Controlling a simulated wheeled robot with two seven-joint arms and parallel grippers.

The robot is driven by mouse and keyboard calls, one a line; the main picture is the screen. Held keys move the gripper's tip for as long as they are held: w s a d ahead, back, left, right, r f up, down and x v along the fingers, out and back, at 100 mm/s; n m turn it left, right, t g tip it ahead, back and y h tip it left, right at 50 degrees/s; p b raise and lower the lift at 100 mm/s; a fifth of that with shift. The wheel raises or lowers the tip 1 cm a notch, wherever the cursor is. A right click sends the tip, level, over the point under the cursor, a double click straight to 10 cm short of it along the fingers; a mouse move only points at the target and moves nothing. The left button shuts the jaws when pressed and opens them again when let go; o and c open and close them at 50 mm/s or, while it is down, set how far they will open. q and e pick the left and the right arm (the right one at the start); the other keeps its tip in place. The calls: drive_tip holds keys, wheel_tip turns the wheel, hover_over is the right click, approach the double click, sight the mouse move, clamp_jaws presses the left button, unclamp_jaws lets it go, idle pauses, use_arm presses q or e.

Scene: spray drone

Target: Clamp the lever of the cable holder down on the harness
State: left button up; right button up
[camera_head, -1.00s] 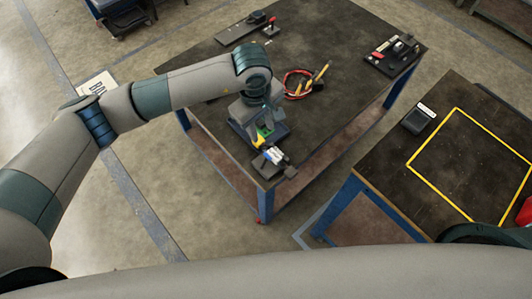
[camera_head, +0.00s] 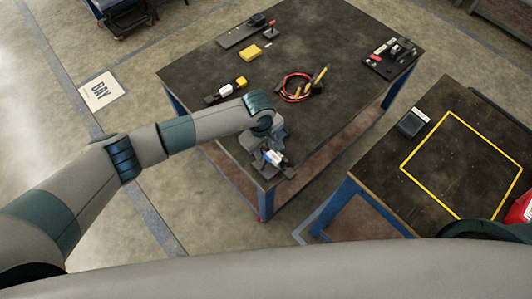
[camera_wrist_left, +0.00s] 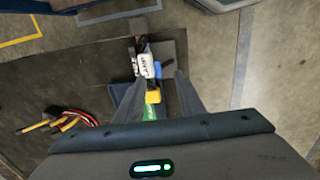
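The cable holder (camera_head: 274,158) sits at the near corner of the dark table, with white and blue parts on a dark base. In the left wrist view it shows a white labelled block (camera_wrist_left: 146,66), a blue part beside it and a yellow tip (camera_wrist_left: 153,96), which may be the lever. A green patch lies just below the tip. My left gripper (camera_wrist_left: 158,98) points down over the holder, its fingers apart on either side of the yellow tip. I cannot tell whether they touch it. A red and black cable coil (camera_head: 296,87) lies farther back. My right gripper is out of view.
A similar black, white and yellow piece (camera_head: 227,91) lies near the table's left edge. A yellow block (camera_head: 250,53), a grey plate (camera_head: 239,35) and a black fixture (camera_head: 392,56) stand farther back. A second table (camera_head: 455,165) with a yellow outline is at right.

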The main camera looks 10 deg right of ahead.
sight(266, 158)
use_arm(q)
drive_tip(key=shift+w+d+f+p, duration=0.1)
drive_tip(key=shift+f+p, duration=0.2)
drive_tip(key=shift+f, duration=1.15)
drive_tip(key=shift+w+d+f+p, duration=0.1)
drive_tip(key=shift+f+p, duration=0.15)
drive_tip(key=shift+f, duration=1.2)
